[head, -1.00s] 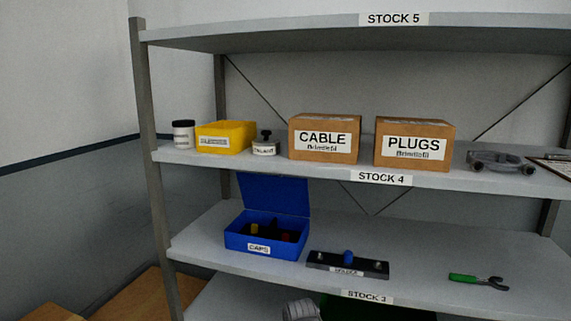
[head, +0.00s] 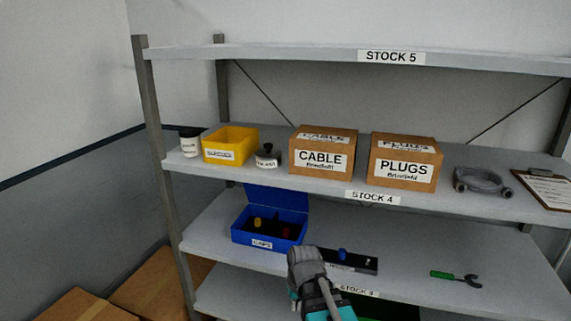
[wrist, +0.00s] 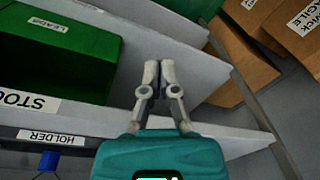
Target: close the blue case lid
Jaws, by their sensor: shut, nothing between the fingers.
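The blue case (head: 262,232), labelled CAPS, stands on the STOCK 3 shelf near its left end. Its lid (head: 277,197) stands open, tilted up at the back, and the top edge is partly hidden behind the shelf above. A yellow cap and a red cap show inside. My arm reaches up from the bottom of the head view, in front of the shelf and right of the case. My gripper (wrist: 159,68) is shut and empty in the wrist view, with its fingertips together. The blue case does not show in the wrist view.
A black holder (head: 350,261) with a blue knob lies right of the case, partly behind my arm. A green-handled tool (head: 456,279) lies farther right. The STOCK 4 shelf (head: 330,187) overhangs the case. A green box (wrist: 60,55) shows in the wrist view.

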